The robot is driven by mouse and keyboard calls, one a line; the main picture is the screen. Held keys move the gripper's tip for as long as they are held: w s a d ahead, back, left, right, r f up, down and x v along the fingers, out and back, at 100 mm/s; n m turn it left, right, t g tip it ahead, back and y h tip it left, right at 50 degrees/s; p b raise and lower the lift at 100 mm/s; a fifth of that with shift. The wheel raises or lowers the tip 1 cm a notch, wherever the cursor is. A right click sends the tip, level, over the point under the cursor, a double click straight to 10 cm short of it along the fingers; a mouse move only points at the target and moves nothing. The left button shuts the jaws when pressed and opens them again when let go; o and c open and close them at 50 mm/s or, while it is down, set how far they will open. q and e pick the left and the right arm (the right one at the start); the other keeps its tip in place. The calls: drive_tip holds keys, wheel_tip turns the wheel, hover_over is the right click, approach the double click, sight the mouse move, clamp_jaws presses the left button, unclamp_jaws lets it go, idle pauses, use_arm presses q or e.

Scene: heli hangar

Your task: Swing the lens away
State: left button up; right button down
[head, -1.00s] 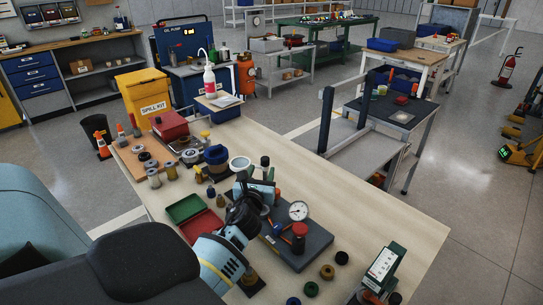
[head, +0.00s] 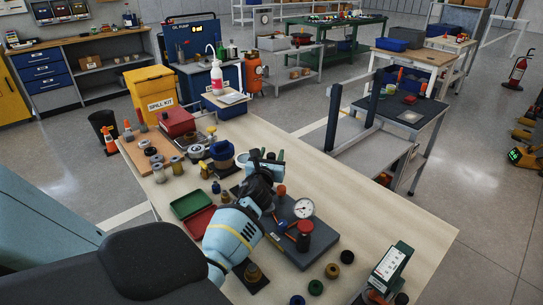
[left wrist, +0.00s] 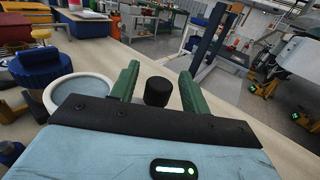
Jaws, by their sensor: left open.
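The lens (left wrist: 78,94) is a round pale disc in a light ring, lying left of the fingers in the left wrist view. My right gripper is not in view.
On the workbench (head: 385,225), a dark plate (head: 318,240) with a dial gauge (head: 304,208) and red-topped cylinder (head: 304,232) lies right of my gripper. A blue container (head: 222,153), green tray (head: 191,203) and red tray (head: 200,222) are left.

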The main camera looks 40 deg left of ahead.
use_arm(q)
clamp_jaws()
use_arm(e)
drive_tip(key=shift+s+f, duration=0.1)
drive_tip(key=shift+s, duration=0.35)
